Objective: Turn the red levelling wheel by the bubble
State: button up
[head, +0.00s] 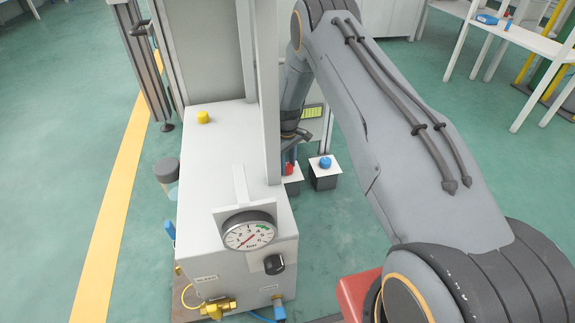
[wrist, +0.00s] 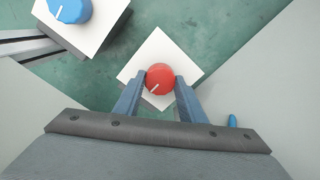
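The red levelling wheel (wrist: 161,78) sits on a white square plate (wrist: 153,54) in the wrist view, its white mark at the lower left. My gripper (wrist: 161,77) has one blue-grey finger on each side of the wheel. Both fingertips appear to touch its rim, so it looks shut on the wheel. In the head view the wheel (head: 289,169) shows only partly, beside the white column and below my gripper (head: 291,155). I cannot make out a bubble in either view.
A blue wheel (head: 325,162) stands on a similar white-topped block to the right; it also shows in the wrist view (wrist: 70,8). A white housing (head: 226,165) with a pressure gauge (head: 249,234) stands close on the left.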

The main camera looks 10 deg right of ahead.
jog(key=c, duration=0.4)
jog(key=shift+o, duration=0.2)
jog(key=shift+m, duration=0.3)
jog(key=m+p, duration=0.1)
jog(key=m, duration=0.7)
jog(key=shift+p, duration=0.4)
jog(key=m, duration=0.5)
jog(key=shift+m+p, duration=0.4)
jog(key=shift+m, duration=2)
